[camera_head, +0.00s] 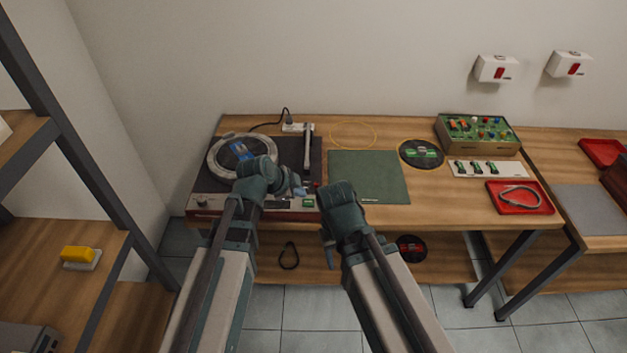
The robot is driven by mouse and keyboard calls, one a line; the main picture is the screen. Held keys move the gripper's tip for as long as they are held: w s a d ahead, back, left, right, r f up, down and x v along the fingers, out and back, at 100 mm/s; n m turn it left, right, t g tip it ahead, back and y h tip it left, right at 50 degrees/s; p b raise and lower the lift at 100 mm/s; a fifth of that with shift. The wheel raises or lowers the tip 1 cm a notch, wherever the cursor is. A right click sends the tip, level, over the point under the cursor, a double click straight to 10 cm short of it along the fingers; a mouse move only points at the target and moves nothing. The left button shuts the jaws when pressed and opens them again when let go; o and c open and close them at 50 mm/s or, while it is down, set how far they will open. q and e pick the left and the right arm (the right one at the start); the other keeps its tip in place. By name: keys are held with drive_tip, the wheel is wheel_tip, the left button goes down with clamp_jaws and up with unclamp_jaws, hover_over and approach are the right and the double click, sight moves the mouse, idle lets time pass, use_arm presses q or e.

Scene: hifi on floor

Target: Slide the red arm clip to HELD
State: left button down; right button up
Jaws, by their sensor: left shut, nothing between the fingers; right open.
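The turntable (202,203) stands at the left end of the wooden table, with a silver platter ring (214,163) and a pale tonearm (308,146) along its right side. A tiny red spot near the tonearm's front end looks like the red arm clip (315,185); its position and any HELD marking are too small to read. My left gripper (301,191) is shut and empty over the turntable's front right part, just left of the red spot. It hides part of the deck. My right gripper (327,249) is open and empty, in front of the table's front edge.
A green mat (368,176) lies right of the turntable, with a yellow loop (355,134) behind it. Farther right are a black disc (421,154), a green circuit box (478,134) and a red tray (519,197). A shelf (60,270) stands at the left.

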sight(314, 203)
idle(0.4)
use_arm(q)
drive_tip(key=b+x, duration=0.9)
drive_tip(key=x, duration=0.2)
drive_tip(key=shift+w, duration=0.1)
drive_tip(key=w, duration=0.1)
drive_tip(key=w+r+p, duration=0.1)
drive_tip(key=shift+w+a, duration=0.15)
drive_tip(key=shift+w, duration=0.55)
